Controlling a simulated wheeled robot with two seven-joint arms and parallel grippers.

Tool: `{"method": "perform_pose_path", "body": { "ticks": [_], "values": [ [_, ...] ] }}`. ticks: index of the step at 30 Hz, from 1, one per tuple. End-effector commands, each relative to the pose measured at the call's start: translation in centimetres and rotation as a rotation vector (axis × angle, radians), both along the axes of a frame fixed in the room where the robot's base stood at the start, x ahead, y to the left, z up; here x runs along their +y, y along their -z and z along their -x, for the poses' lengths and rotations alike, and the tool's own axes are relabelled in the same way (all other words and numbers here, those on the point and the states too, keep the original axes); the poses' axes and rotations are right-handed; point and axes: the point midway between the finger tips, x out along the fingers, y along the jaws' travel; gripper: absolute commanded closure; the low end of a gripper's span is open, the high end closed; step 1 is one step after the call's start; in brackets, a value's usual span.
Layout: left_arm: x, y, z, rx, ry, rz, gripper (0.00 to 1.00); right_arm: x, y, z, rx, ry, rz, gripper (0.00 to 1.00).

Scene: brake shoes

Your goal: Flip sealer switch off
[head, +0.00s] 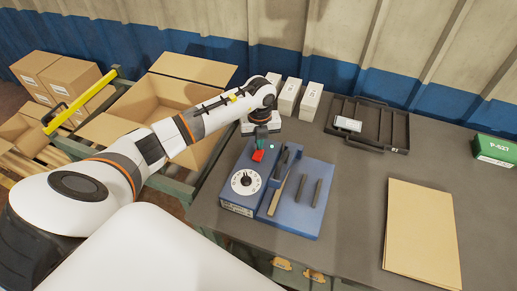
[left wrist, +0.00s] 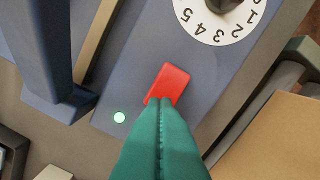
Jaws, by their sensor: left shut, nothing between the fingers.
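The sealer (head: 232,199) is a blue machine on the grey table, with a white numbered dial (head: 246,182) on its top. Its red switch (head: 258,155) sits behind the dial; in the left wrist view the switch (left wrist: 168,80) is a red rocker. A small green light (left wrist: 119,117) glows beside the switch. My left gripper (left wrist: 159,101) is shut and empty, with its green fingertips at the near edge of the red switch. They overlap it in the picture; I cannot tell whether they press on it. My right gripper is not in view.
Dark bars (head: 317,192) stand on the sealer's right part. Behind are white boxes (head: 309,101) and a black divided tray (head: 368,124). Brown folders (head: 421,236) and a green box (head: 494,150) lie right. An open carton (head: 168,97) stands left of the table.

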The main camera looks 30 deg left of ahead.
Motion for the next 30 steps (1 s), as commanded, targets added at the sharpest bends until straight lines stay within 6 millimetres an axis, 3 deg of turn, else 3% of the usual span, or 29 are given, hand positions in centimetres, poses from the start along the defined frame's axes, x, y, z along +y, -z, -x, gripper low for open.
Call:
{"method": "perform_pose_path", "body": {
  "ticks": [30],
  "values": [
    [0.0,1.6,0.0,0.001,0.000,-0.001,1.00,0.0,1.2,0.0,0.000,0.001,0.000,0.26]
  ]
}}
